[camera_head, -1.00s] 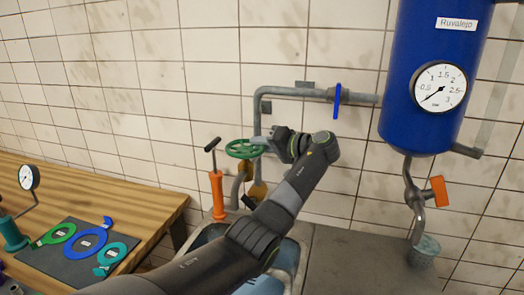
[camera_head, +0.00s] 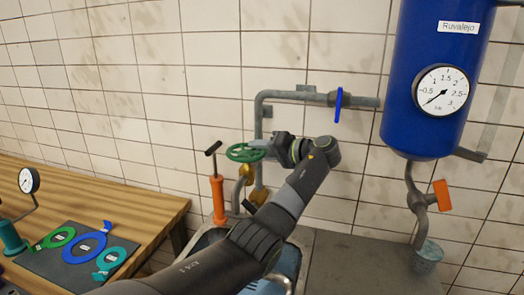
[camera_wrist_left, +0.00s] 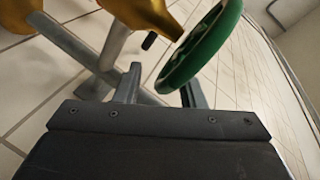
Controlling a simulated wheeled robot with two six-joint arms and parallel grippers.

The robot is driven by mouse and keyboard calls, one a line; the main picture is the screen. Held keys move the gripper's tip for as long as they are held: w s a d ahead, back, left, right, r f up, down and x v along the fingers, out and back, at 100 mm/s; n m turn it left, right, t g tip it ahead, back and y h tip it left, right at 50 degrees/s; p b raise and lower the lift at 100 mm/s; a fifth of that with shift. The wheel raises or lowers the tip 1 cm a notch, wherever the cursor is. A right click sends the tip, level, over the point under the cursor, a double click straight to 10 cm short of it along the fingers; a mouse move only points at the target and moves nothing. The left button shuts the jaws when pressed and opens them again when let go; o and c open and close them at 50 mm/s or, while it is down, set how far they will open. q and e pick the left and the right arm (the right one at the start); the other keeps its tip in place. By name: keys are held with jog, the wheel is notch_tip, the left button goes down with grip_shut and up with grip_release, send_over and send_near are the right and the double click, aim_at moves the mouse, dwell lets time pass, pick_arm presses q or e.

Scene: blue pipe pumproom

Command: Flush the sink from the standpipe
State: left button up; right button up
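A green handwheel (camera_head: 243,152) sits on the grey standpipe (camera_head: 262,120) by the tiled wall, above brass-coloured fittings (camera_head: 258,196). My left gripper (camera_head: 258,143) is at the wheel's right side. In the left wrist view, its two fingers (camera_wrist_left: 160,92) stand apart, with the lower end of the green rim (camera_wrist_left: 203,42) showing between or just beyond the tips; I cannot tell whether they touch. The sink (camera_head: 290,262) lies below, partly hidden by my left arm. My right gripper is not in view.
A blue lever (camera_head: 338,103) is on the upper pipe. A blue tank (camera_head: 432,80) with a gauge (camera_head: 441,91) and an orange-handled tap (camera_head: 441,195) hangs right. An orange hand pump (camera_head: 218,197) stands left of the wheel. A wooden bench (camera_head: 130,190) holds coloured rings on a mat.

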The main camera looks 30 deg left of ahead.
pick_arm(q)
jog(key=b+v, duration=0.3)
jog(key=v, duration=0.9)
jog(key=shift+b, duration=0.3)
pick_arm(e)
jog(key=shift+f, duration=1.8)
